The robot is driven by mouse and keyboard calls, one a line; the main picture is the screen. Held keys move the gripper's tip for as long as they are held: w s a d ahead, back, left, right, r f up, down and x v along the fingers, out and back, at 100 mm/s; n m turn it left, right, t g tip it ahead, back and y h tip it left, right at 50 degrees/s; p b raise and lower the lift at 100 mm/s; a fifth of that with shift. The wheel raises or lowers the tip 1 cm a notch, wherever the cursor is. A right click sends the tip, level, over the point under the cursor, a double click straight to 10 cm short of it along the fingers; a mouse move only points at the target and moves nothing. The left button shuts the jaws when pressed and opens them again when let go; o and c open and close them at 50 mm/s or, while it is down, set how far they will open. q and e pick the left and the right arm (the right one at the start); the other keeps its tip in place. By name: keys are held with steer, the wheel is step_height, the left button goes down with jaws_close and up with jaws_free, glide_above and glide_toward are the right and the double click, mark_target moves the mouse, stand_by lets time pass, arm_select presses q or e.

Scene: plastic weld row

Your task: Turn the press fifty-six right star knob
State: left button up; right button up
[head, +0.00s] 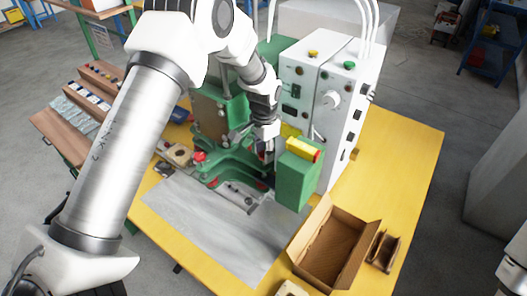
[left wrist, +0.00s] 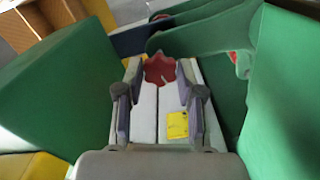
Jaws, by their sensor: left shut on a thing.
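A red star knob (left wrist: 159,69) sits between the fingertips of my left gripper (left wrist: 158,75) in the left wrist view. The fingers are shut on it from both sides. In the head view my left gripper (head: 265,152) reaches down to the right side of the green press (head: 215,120), and the knob it holds is hidden there. Another red star knob (head: 199,157) shows on the left side of the press. My right gripper is out of view; only a piece of my right arm shows at the lower right edge.
A green block (head: 297,180) with a yellow part (head: 303,147) stands close to the right of my left gripper. A white control cabinet (head: 325,90) stands behind it. An open cardboard box (head: 345,225) is on the yellow table (head: 410,150). The grey mat (head: 215,222) in front is mostly clear.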

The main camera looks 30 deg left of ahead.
arm_select(q)
steer(key=shift+s+f+m, duration=0.1)
steer(key=shift+f+m, duration=0.1)
steer(key=shift+m, duration=1.7)
steer(key=o, duration=1.1)
steer(key=shift+o, duration=0.2)
steer(key=shift+w+d, duration=0.1)
steer(key=shift+w, duration=0.1)
